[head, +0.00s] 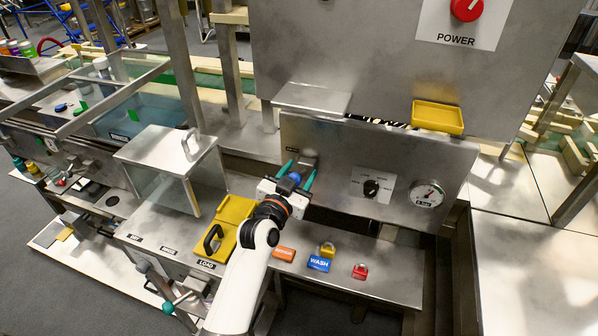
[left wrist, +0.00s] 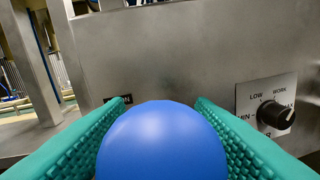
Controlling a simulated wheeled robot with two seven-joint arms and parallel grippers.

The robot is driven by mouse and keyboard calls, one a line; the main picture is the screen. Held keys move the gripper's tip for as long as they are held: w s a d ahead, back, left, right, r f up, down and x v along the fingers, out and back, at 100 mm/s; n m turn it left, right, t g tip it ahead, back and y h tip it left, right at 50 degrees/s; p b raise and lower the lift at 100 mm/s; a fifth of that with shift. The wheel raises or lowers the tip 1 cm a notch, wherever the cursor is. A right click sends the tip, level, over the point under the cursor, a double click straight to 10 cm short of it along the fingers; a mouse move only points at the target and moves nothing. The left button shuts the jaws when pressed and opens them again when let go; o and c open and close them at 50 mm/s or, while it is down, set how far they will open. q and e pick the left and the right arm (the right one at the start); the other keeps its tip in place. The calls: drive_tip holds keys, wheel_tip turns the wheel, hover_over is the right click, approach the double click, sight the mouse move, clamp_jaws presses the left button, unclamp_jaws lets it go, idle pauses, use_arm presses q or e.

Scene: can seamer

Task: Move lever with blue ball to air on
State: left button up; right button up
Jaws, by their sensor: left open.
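The blue ball (head: 294,177) of the lever stands in front of the steel panel (head: 335,150), left of the black knob. It fills the lower middle of the left wrist view (left wrist: 162,142). My left gripper (head: 297,174) is open, with its two green fingers on either side of the ball. In the left wrist view the left gripper (left wrist: 163,108) has a finger close along each side of the ball; whether they touch it I cannot tell. The lever's rod is hidden behind the ball and gripper. A dark label (left wrist: 124,99) behind the left fingertip is partly covered. My right gripper is not in view.
A black knob (head: 371,188) and a round gauge (head: 428,193) sit right of the ball on the panel. A yellow block with a black handle (head: 212,239) and several padlocks and tags, one blue reading WASH (head: 319,263), lie below. A clear-sided box (head: 170,165) stands left.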

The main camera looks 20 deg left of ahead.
use_arm(q)
drive_tip(key=shift+w, duration=0.1)
clamp_jaws()
drive_tip(key=shift+s+f+t+b, duration=0.2)
drive_tip(key=shift+f+t+b, duration=0.3)
drive_tip(key=shift+b, duration=0.65)
drive_tip(key=shift+s+p, duration=0.1)
drive_tip(key=shift+p, duration=0.3)
drive_tip(key=shift+f, duration=0.2)
drive_tip(key=shift+c, duration=1.7)
unclamp_jaws()
drive_tip(key=o, duration=0.3)
drive_tip(key=shift+s+r, duration=0.1)
drive_tip(key=shift+o, duration=0.2)
